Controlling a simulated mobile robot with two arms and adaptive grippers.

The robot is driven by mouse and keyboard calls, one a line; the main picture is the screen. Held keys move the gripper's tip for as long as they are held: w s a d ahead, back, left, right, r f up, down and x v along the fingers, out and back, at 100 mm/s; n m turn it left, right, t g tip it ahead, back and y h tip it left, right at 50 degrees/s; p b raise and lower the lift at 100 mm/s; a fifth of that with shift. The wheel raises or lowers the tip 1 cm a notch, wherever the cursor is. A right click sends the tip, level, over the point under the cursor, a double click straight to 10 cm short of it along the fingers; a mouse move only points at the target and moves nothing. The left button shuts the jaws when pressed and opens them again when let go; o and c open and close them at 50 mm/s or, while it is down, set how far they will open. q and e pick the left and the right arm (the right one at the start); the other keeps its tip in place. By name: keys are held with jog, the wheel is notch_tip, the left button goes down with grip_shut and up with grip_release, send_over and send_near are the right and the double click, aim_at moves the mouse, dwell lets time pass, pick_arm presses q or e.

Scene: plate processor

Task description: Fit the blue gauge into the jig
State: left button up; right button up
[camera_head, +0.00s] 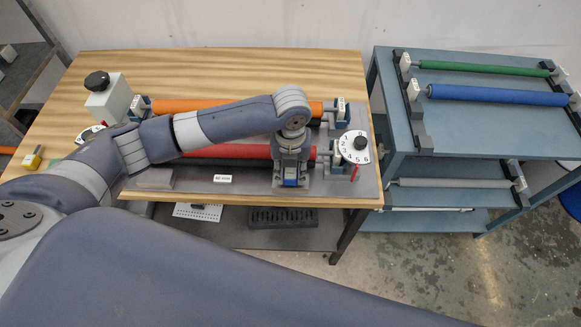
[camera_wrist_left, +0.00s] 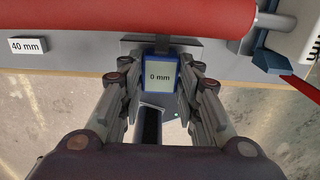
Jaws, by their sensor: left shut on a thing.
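The blue gauge (camera_wrist_left: 161,77) is a small block with a blue frame and a pale face that reads "0 mm" in the left wrist view. It also shows in the head view (camera_head: 291,181), at the front edge of the bench plate. My left gripper (camera_wrist_left: 161,92) is shut on it, one finger on each side. In the head view the gripper (camera_head: 290,176) points down just in front of the red roller (camera_head: 232,152). A grey block (camera_wrist_left: 150,44) lies right behind the gauge; whether this is the jig, and whether they touch, I cannot tell. My right gripper is not in view.
An orange roller (camera_head: 180,104) lies behind the red one. A numbered dial (camera_head: 354,147) stands right of my gripper. A white "40 mm" label (camera_head: 222,178) is to its left. A blue rack (camera_head: 465,120) with green and blue rollers stands at the right.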

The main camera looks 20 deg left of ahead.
aim_at(291, 173)
pick_arm(q)
jog(key=shift+f, duration=0.3)
jog(key=o, duration=1.1)
jog(key=shift+r, duration=0.15)
jog(key=shift+r, duration=0.3)
notch_tip(291, 173, up, 12)
jog(key=b, duration=0.2)
jog(key=shift+f+b, duration=0.1)
jog(key=shift+b, duration=0.3)
